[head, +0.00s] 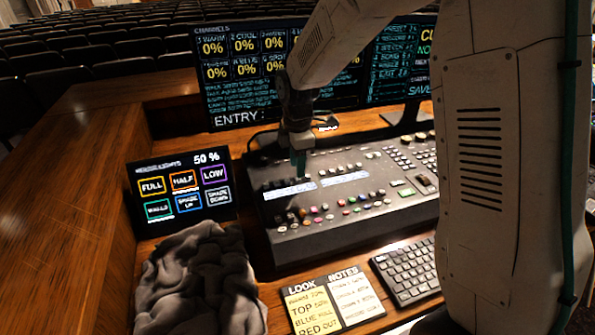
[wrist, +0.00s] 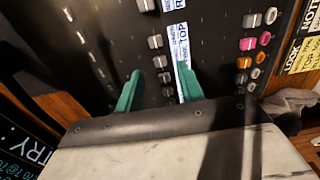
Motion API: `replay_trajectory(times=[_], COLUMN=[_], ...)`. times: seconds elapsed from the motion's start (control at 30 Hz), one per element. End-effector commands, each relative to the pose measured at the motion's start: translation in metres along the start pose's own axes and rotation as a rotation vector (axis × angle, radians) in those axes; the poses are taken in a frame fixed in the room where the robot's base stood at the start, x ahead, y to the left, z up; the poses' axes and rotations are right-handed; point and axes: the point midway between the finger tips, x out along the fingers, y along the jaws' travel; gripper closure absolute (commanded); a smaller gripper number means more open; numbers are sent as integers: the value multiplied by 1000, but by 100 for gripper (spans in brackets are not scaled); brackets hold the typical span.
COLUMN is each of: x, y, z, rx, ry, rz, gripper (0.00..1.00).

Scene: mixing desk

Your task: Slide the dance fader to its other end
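The mixing desk (head: 345,229) stands under my arm, with a row of faders, white label strips and coloured buttons. My gripper (head: 299,165) points down over the far left part of the desk. In the wrist view my gripper (wrist: 162,82) has its two green fingers apart. Several grey fader caps, such as one cap (wrist: 155,41), lie in a line beside a white label strip (wrist: 181,45). Some of the caps show in the gap between the fingers. I cannot tell whether a finger touches one. The label words are too small to read, so I cannot tell which fader is dance.
A touch panel (head: 183,188) stands left of the desk, with a dark crumpled cloth (head: 200,285) in front. Note cards (head: 333,300) and a keyboard (head: 407,271) lie at the front. Large monitors (head: 258,72) stand behind. Coloured buttons (wrist: 248,44) stick up near the faders.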

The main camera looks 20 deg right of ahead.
Motion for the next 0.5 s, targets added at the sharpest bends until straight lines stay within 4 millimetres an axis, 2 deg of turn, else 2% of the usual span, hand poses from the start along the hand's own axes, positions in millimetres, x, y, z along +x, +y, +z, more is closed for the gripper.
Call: replay_trajectory(times=[0.1,0.2,0.5], x=[18,26,30], y=[-1,0,0], z=[0,0,0], rx=[0,0,1], ry=[0,0,0], rz=[-3,-1,1], gripper=[62,62,62])
